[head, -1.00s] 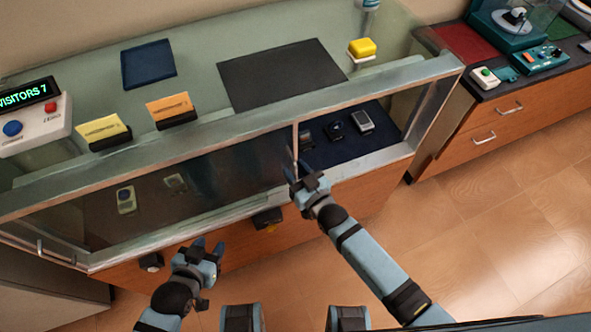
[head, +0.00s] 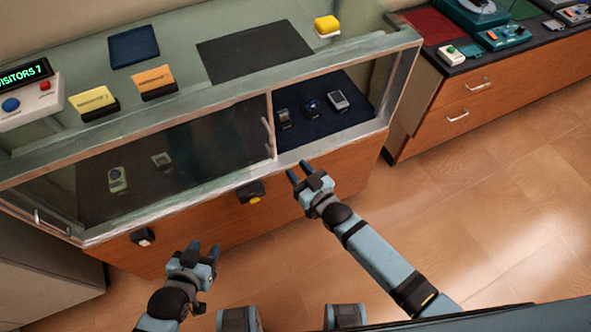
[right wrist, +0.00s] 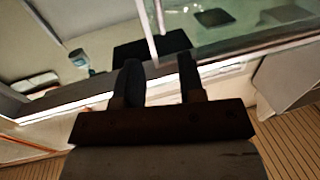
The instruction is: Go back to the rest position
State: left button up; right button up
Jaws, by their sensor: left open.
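My left gripper (head: 204,248) is open and empty at the bottom left of the head view, in front of the case's wooden front. My right gripper (head: 301,172) is open and empty in front of the case's lower edge, apart from the door handle (head: 267,138). In the right wrist view the two fingers of my right gripper (right wrist: 161,78) stand apart with nothing held between them. The display case (head: 330,145) has dark glass on its left part. Its right part shows several small devices (head: 312,106) on a dark mat, and looks uncovered.
On the case top are a yellow button (head: 327,25), a dark mat (head: 255,47), orange and yellow cards (head: 156,80) and a visitor counter (head: 30,95). A wooden drawer cabinet (head: 480,100) stands at the right. The floor (head: 480,220) at lower right is clear.

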pick_arm(q)
jog(key=shift+s+d, duration=0.15)
jog(key=shift+s, duration=0.2)
pick_arm(e)
jog(key=shift+s+d, duration=0.2)
jog(key=shift+s, duration=0.15)
pick_arm(q)
jog(key=shift+w, duration=0.15)
jog(key=r+p, duration=0.3)
jog(key=shift+a, duration=0.3)
pick_arm(e)
jog(key=s+d+r+m+g+h, duration=0.1)
jog(key=s+d+g+h, duration=0.1)
jog(key=s+d, duration=0.5)
jog(key=s+d+r+m+g+h, duration=0.1)
jog(key=s+d+m+g+h, duration=0.1)
jog(key=s+d+h, duration=0.2)
jog(key=s+d, duration=0.3)
jog(key=s, duration=0.5)
jog(key=shift+s+d+r, duration=0.15)
jog(key=shift+d+r, duration=0.05)
jog(key=shift+d, duration=0.15)
pick_arm(q)
jog(key=shift+d, duration=0.1)
jog(key=shift+r, duration=0.1)
